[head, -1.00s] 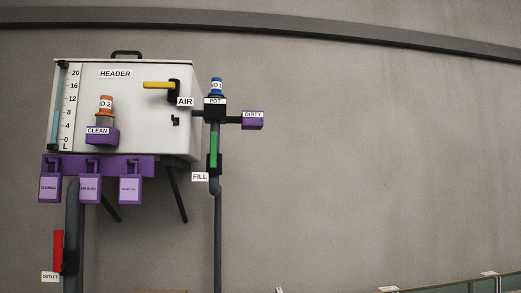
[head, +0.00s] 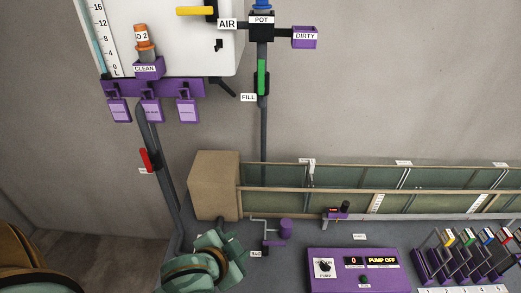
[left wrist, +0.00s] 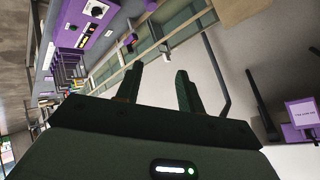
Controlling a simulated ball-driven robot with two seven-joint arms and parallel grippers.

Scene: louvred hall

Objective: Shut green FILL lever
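The green FILL lever (head: 261,77) stands upright, in line with the grey vertical pipe (head: 263,135), below the black POT block (head: 261,27). A white FILL label (head: 248,97) is at its lower left. My left gripper (head: 229,235) is low in the head view, well below the lever and apart from it. In the left wrist view, the fingers of my left gripper (left wrist: 157,72) are spread with nothing between them. I cannot make out the green lever in the left wrist view. My right gripper is not in view.
The white header tank (head: 175,45) has a yellow AIR lever (head: 195,11). A red lever (head: 145,160) is on the left pipe. A tan box (head: 214,184), a green glazed trough and a purple pump panel (head: 352,270) lie below. The wall right of the FILL pipe is clear.

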